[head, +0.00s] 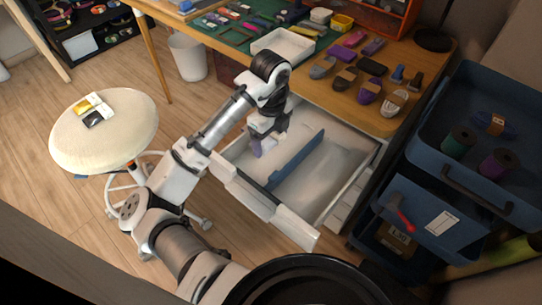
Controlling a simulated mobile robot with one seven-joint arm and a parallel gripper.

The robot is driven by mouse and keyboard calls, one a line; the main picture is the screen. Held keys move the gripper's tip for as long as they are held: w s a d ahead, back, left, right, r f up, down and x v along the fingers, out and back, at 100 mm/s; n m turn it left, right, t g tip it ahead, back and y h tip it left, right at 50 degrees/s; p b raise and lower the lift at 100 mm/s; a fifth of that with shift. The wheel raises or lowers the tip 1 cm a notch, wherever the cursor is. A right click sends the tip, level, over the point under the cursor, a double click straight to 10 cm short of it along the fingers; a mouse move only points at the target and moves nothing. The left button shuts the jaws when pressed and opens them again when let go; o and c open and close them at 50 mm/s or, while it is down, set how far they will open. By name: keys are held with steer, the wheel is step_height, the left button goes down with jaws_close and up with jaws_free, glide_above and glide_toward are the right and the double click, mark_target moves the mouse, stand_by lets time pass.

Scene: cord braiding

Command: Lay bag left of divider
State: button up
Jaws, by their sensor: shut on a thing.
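The white drawer (328,190) is pulled out below the wooden table. The blue divider (296,160) runs across its inside. My gripper (262,138) points down into the drawer on the divider's left side. It is shut on a small purple thing (257,149), which looks like the bag. The arm and gripper partly hide the bag. I cannot tell whether the bag touches the drawer floor. The drawer floor right of the divider looks empty.
Yarn bundles and dark items (369,91) lie on the table's right end, by a white tray (283,46). Blue bins with spools (458,141) stand at right. A cream stool (104,130) with small packets stands at left. A white bin (188,57) is behind it.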

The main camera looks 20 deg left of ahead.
mark_target(271, 162)
step_height(271, 162, down, 7)
steer(key=shift+f+b, duration=0.15)
steer(key=shift+b, duration=0.45)
steer(key=shift+f, duration=0.15)
steer(key=o, duration=0.9)
step_height(271, 162, up, 12)
steer(key=shift+r+p, duration=0.15)
steer(key=shift+p, duration=0.95)
